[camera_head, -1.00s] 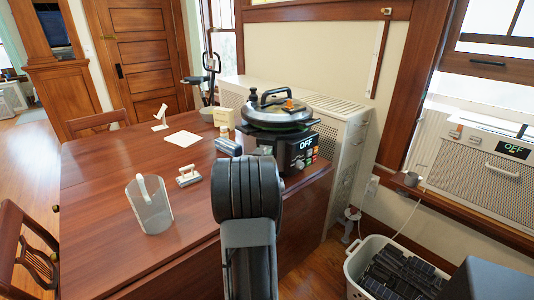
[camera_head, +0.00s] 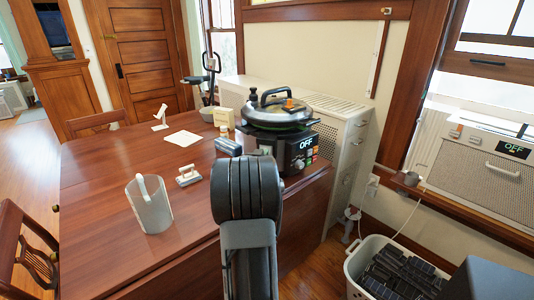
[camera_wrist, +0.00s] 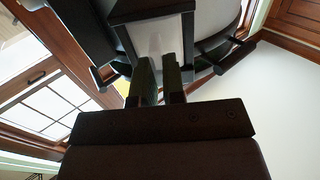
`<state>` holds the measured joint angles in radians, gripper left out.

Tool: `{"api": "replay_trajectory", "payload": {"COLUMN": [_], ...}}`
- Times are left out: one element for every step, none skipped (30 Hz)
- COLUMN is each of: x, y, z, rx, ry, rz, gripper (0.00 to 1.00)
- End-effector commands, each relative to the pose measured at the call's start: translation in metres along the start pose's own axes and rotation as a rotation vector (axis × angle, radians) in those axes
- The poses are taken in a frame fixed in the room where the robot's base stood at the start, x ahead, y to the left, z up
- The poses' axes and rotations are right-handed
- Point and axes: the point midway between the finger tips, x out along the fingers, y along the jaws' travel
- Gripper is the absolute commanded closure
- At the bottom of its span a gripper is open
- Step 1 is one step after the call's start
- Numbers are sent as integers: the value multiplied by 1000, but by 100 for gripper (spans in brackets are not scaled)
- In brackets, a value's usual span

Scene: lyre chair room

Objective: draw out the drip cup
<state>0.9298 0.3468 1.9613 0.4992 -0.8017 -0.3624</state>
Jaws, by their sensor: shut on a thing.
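The pressure cooker (camera_head: 278,125) stands at the right end of the wooden table, lid on, with its display reading OFF. My gripper (camera_wrist: 160,70) shows in the wrist view from below, its two fingers close together at the cooker's side. They are shut on a small pale part between dark edges, which I take to be the drip cup (camera_wrist: 158,40). In the head view my dark arm covers the gripper and the drip cup. How far the cup is out of its holder I cannot tell.
A clear pitcher (camera_head: 149,204) and a small white-handled thing (camera_head: 188,175) are on the table (camera_head: 110,190) to the left. A white sheet (camera_head: 181,138) lies farther back. A bin of dark blocks (camera_head: 352,262) is on the floor at right. The table's left part is mostly clear.

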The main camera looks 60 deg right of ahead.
Motion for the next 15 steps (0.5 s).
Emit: {"api": "replay_trajectory", "payload": {"x": [-1, -1, -2, -3, -3, -4, -4, -5, -5, -6, -6, -7, -7, -8, -8], "y": [0, 0, 0, 0, 0, 0, 0, 0, 0, 0, 0, 0, 0, 0, 0], "z": [0, 0, 0, 0, 0, 0, -1, -1, -1, -1, -1, -1, -1, -1, -1], "rx": [0, 0, 0, 0, 0, 0, 1, 1, 1, 1, 1, 1, 1, 1, 1], "ry": [1, 1, 1, 1, 1, 2, 2, 2, 2, 2, 2, 2, 2, 2, 2], "rz": [0, 0, 0, 0, 0, 0, 0, 0, 0, 0, 0, 0, 0, 0, 0], "gripper": [100, 100, 100, 100, 100, 100, 100, 100, 100, 100, 100, 100, 100, 100, 100]}}
